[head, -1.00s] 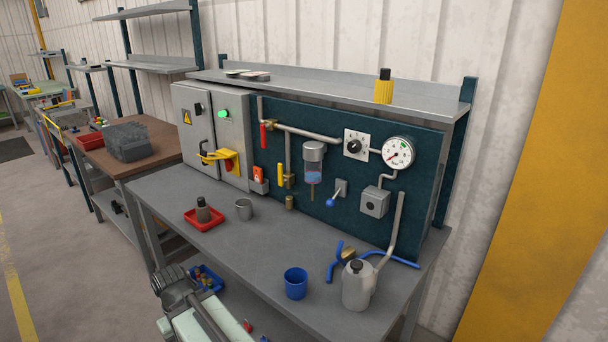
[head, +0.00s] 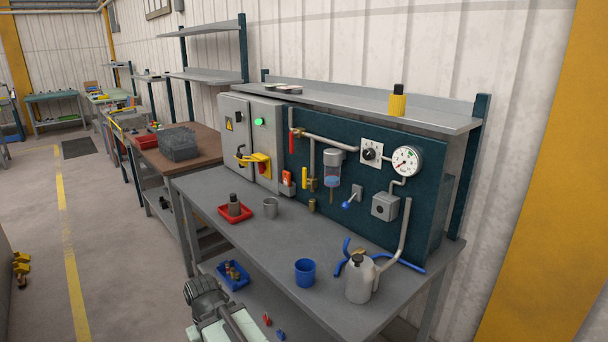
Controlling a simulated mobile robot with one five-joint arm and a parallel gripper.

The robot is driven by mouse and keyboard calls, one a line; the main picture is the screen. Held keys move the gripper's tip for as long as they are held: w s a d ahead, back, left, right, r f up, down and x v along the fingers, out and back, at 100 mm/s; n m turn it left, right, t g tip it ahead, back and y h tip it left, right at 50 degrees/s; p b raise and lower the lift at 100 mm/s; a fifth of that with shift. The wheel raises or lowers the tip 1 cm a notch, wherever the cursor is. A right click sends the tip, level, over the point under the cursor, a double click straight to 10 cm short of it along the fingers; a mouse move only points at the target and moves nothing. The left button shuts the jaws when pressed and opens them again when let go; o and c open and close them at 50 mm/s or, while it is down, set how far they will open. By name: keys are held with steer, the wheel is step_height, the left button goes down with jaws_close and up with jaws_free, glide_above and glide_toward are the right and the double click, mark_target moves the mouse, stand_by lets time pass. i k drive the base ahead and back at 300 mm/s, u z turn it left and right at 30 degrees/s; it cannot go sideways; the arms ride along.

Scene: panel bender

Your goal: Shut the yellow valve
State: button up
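The yellow valve lever (head: 305,178) is on the dark teal panel (head: 345,215), left of the clear filter bowl. The lever hangs upright beside a short vertical pipe, roughly in line with it. A small brass fitting (head: 312,205) is below it. A second lever, red (head: 291,143), hangs at the upper left of the panel. Part of my arm (head: 212,308) shows low in the picture, in front of the bench. I see no gripper fingers, and nothing of mine is near the valve.
A yellow switch handle (head: 258,158) is on the cabinet. Open floor (head: 110,235) lies left.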

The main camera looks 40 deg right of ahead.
mark_target(305, 184)
steer(key=u, duration=0.05)
steer(key=i, duration=0.9)
steer(key=z, duration=0.05)
